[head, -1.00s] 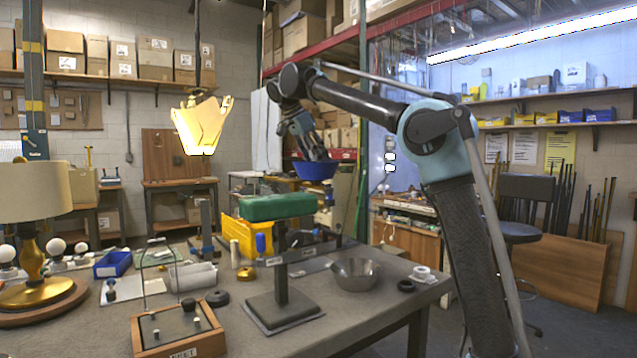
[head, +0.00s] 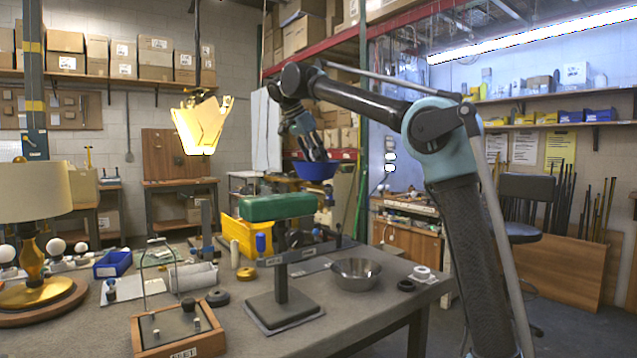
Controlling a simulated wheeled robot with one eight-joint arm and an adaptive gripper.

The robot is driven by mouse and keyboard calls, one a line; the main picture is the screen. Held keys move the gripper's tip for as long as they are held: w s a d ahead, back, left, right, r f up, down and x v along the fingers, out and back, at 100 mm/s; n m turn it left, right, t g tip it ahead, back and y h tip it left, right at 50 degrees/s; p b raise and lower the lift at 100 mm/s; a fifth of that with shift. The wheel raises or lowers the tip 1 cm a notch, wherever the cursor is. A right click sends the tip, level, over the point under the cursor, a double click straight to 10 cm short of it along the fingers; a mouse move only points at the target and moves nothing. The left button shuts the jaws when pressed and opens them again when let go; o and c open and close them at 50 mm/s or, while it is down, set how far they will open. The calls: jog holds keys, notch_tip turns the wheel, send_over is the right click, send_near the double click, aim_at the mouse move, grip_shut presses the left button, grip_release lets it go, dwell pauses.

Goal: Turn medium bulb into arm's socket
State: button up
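Several round white bulbs stand at the left edge of the bench behind the table lamp; one bulb (head: 57,247) shows clearly, and a bulb beside it (head: 7,254) is partly cut off. I cannot tell which is the medium one. A dark horizontal arm (head: 315,251) is carried on a post stand near the bench's middle; I cannot make out its socket. My gripper (head: 317,154) hangs fingers down, high above the back right of the bench, well away from the bulbs. It is small and seen edge-on, so whether it is open or shut is unclear.
The table lamp (head: 35,195) stands at the left. A green block (head: 278,207) tops the post stand. A metal bowl (head: 355,273), a wooden tray (head: 178,330) and a blue bin (head: 112,264) sit on the bench. A lit shade (head: 203,125) hangs above.

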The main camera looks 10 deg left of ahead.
jog(key=m+g+h, duration=0.1)
jog(key=m, duration=0.2)
jog(key=shift+m, duration=0.3)
jog(key=o, duration=1)
